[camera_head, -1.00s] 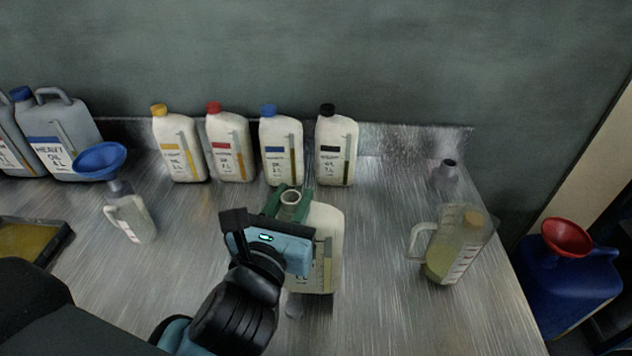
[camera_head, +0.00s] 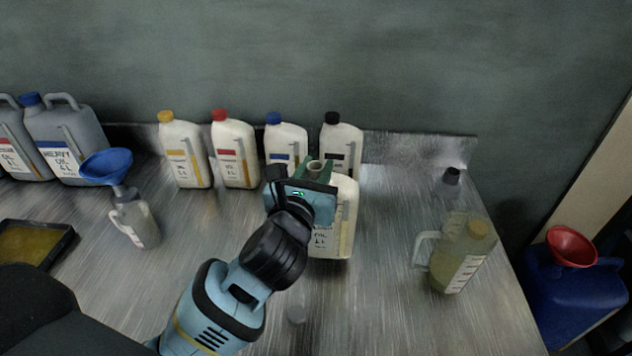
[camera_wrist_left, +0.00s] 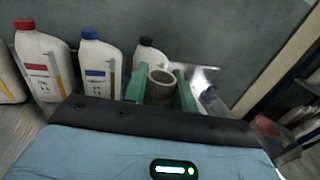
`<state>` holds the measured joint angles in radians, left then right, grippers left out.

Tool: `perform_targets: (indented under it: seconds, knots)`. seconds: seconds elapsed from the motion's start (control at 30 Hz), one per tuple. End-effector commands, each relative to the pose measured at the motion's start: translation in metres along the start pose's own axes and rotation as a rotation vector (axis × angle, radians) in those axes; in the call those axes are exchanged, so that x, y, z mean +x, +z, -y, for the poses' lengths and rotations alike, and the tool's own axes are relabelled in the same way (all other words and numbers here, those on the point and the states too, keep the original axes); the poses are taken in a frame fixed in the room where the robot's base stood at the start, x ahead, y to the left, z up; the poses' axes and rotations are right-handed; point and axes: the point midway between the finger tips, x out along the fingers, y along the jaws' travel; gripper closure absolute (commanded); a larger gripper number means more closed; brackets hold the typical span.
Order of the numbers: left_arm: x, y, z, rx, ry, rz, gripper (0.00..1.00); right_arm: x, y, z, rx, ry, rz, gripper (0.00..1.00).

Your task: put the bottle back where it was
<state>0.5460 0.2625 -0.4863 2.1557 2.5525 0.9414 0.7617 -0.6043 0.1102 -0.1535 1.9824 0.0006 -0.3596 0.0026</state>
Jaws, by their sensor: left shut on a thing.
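My left gripper (camera_head: 311,172) is shut on the neck of an uncapped white bottle (camera_head: 341,215), which it holds upright over the table, in front of the blue-capped and black-capped bottles. Part of the bottle's label is hidden behind the gripper. In the left wrist view the open neck (camera_wrist_left: 160,86) sits between the green fingers. Whether the bottle's base touches the table is hard to tell. My right gripper does not show.
White bottles with yellow (camera_head: 183,150), red (camera_head: 233,150), blue (camera_head: 285,140) and black (camera_head: 341,138) caps stand along the back wall. A blue funnel (camera_head: 105,167) sits in a small bottle at left. A measuring jug (camera_head: 458,255) stands at right. A tray (camera_head: 68,240) lies at far left.

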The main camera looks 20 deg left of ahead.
Motion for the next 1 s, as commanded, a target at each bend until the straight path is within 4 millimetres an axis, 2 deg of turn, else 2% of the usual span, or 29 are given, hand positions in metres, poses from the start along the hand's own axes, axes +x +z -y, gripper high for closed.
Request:
perform_targets:
  seconds: [0.1, 0.43, 0.9, 0.93, 1.0]
  knots:
    - [0.006, 0.001, -0.001, -0.001, 0.0, 0.005, 1.0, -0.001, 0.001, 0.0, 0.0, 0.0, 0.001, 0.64]
    - [0.005, -0.031, -0.001, 0.001, 0.0, 0.002, 1.0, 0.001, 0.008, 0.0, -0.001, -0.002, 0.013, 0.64]
    - [0.005, -0.036, -0.001, -0.002, 0.0, 0.006, 1.0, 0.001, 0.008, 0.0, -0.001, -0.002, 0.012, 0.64]
    - [0.005, -0.039, -0.001, 0.0, 0.001, 0.0, 0.72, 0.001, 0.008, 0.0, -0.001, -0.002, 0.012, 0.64]
    - [0.005, -0.038, -0.001, 0.0, 0.001, 0.0, 0.62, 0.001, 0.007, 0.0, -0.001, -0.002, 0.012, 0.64]
